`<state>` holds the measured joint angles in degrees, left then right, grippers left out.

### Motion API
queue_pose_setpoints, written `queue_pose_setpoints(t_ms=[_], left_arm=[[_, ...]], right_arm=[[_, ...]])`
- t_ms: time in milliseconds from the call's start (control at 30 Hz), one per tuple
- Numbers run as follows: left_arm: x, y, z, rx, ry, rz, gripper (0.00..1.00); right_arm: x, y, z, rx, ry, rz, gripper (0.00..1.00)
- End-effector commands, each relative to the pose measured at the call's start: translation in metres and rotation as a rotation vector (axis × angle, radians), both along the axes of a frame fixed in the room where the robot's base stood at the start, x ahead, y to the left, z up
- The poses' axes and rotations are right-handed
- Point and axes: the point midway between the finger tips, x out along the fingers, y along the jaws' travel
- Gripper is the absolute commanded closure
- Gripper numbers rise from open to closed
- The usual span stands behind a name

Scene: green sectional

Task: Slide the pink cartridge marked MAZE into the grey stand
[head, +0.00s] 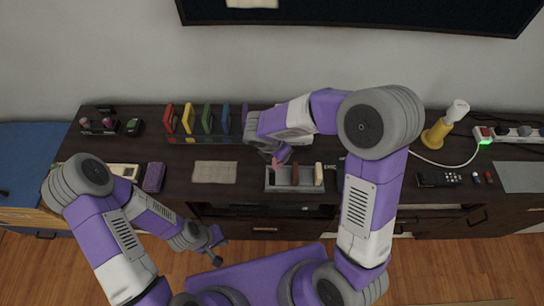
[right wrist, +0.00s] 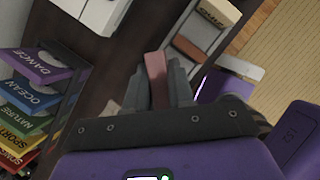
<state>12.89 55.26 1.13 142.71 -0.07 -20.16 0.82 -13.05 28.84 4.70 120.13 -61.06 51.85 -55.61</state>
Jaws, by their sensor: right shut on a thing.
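The pink cartridge (right wrist: 156,75) is between the fingers of my right gripper (right wrist: 160,88), which is shut on it; its marking is not readable. In the head view the pink cartridge (head: 281,159) shows below the right gripper (head: 275,155), at the back left edge of the grey stand (head: 295,188). I cannot tell whether it touches the stand. The stand holds a brown cartridge (head: 295,173) and a cream cartridge (head: 318,174); its left part looks empty. My left gripper (head: 218,248) is open and empty, in front of the cabinet.
A rack of coloured cartridges (head: 207,120) stands at the back, left of the right gripper. A beige mat (head: 215,172) lies left of the stand. A yellow and white lamp-like object (head: 444,126), power strip (head: 510,133) and remote (head: 439,179) are on the right.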

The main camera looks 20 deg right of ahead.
Motion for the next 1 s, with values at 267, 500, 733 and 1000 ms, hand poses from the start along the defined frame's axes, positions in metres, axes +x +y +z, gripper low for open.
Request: queue_pose_setpoints(t_ms=[267,500,733,1000], left_arm=[[0.000,0.000,-0.013,0.000,0.000,0.000,1.00],[0.000,0.000,-0.015,0.000,0.000,0.000,1.00],[0.000,0.000,-0.015,0.000,0.000,0.000,1.00],[0.000,0.000,-0.020,0.000,0.000,0.000,1.00]], right_arm=[[-0.004,0.023,0.003,0.001,-0.001,0.620,1.00],[-0.007,0.031,0.004,0.001,0.001,0.782,1.00],[-0.007,0.031,0.005,0.000,0.002,0.786,1.00],[-0.006,0.031,0.001,-0.006,-0.005,0.785,1.00]])
